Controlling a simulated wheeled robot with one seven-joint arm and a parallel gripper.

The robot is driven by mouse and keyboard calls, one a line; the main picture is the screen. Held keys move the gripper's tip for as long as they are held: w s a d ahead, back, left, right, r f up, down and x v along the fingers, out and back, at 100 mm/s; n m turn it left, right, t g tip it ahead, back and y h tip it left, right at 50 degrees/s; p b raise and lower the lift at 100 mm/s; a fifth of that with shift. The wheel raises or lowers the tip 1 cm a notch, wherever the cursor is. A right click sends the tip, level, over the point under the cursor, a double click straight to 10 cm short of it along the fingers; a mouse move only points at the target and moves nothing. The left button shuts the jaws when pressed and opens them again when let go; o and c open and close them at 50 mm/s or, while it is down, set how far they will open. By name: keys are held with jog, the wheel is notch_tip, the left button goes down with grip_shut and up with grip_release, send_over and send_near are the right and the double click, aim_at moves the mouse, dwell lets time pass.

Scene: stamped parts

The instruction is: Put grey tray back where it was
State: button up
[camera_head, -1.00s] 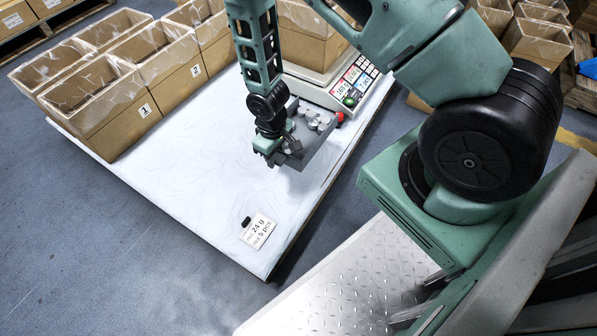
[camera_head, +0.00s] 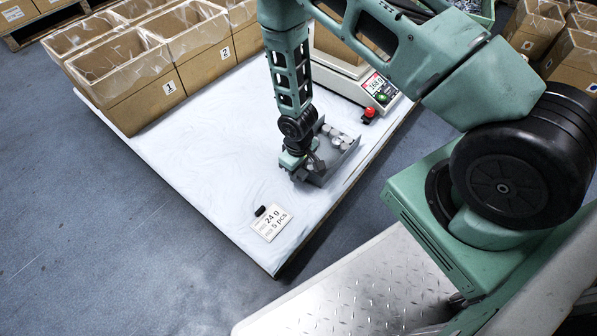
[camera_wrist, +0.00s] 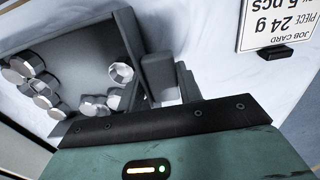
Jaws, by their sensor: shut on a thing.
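The grey tray (camera_head: 328,168) is at the right part of the white table in the head view, with several round metal parts (camera_head: 340,138) in it. My gripper (camera_head: 303,170) is at the tray's near left side and is shut on its wall. In the wrist view the tray (camera_wrist: 95,42) fills the left side, with several parts (camera_wrist: 40,85) inside, and my gripper's fingers (camera_wrist: 168,75) are at its edge. Whether the tray touches the table is hard to tell.
A job card (camera_head: 271,223) with a small black clip lies near the table's front corner. A scale with a keypad (camera_head: 378,90) and a red button (camera_head: 369,112) stand behind the tray. Cardboard boxes (camera_head: 128,85) line the left edge. The table's left middle (camera_head: 205,150) is clear.

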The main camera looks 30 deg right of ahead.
jog(key=shift+f, duration=0.1)
jog(key=o, duration=1.2)
